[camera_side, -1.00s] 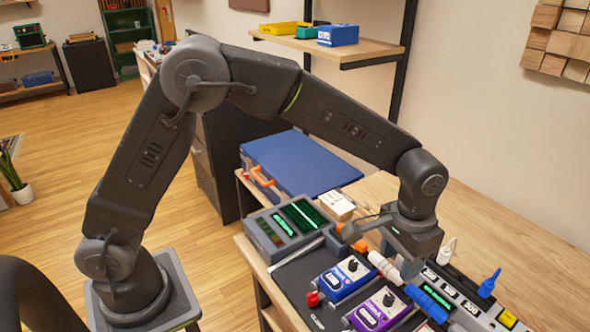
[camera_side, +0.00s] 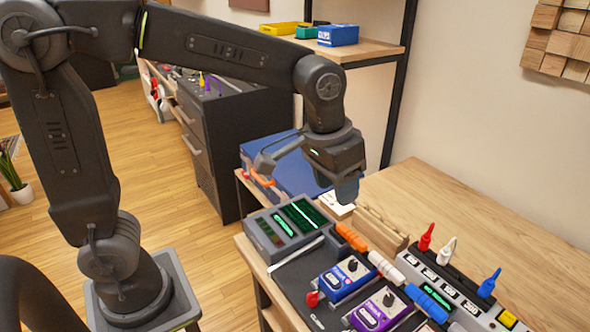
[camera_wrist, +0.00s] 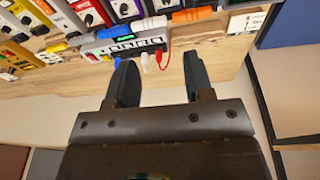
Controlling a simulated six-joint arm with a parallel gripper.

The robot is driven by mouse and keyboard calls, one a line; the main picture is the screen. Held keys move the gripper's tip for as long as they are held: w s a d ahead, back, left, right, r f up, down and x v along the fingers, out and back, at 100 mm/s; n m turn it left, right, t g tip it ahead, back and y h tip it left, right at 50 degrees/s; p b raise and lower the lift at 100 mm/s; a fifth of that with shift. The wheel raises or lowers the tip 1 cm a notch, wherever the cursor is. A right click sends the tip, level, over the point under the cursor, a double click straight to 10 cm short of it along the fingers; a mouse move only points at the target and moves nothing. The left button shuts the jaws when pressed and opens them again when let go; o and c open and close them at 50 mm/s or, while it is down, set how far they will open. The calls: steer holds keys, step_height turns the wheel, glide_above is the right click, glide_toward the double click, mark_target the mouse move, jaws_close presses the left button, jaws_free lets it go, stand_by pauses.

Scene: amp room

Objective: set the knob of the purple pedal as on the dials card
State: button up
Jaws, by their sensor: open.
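The purple pedal (camera_side: 372,314) lies on the dark mat at the front, with a dark-topped knob (camera_side: 389,299) near its upper right. The knob's exact pointing is too small to tell. A small white card (camera_side: 338,205) stands behind the console, partly covered by my gripper; I cannot tell whether it is the dials card, and its print is unreadable. My gripper (camera_side: 346,190) hangs above that card, well behind the purple pedal. In the wrist view my gripper (camera_wrist: 160,85) has its two fingers wide apart with nothing between them.
A blue pedal (camera_side: 343,278) sits beside the purple one. Orange, white and blue cylinders lie behind them, alongside a power strip (camera_side: 455,290) with upright red, white and blue plugs. A green-screened console (camera_side: 285,228) stands left. The wooden bench (camera_side: 480,225) is clear at the back right.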

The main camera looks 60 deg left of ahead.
steer(key=s+a+r+n+t, duration=0.1)
steer(key=s+a, duration=0.3)
steer(key=s, duration=0.1)
steer(key=shift+a+r, duration=0.15)
steer(key=shift+r, duration=0.25)
steer(key=m+g, duration=0.2)
steer(key=g, duration=0.1)
glide_above(390, 297)
step_height(390, 297, down, 11)
steer(key=shift+y, duration=0.4)
step_height(390, 297, down, 14)
steer(key=shift+r, duration=0.1)
jaws_close()
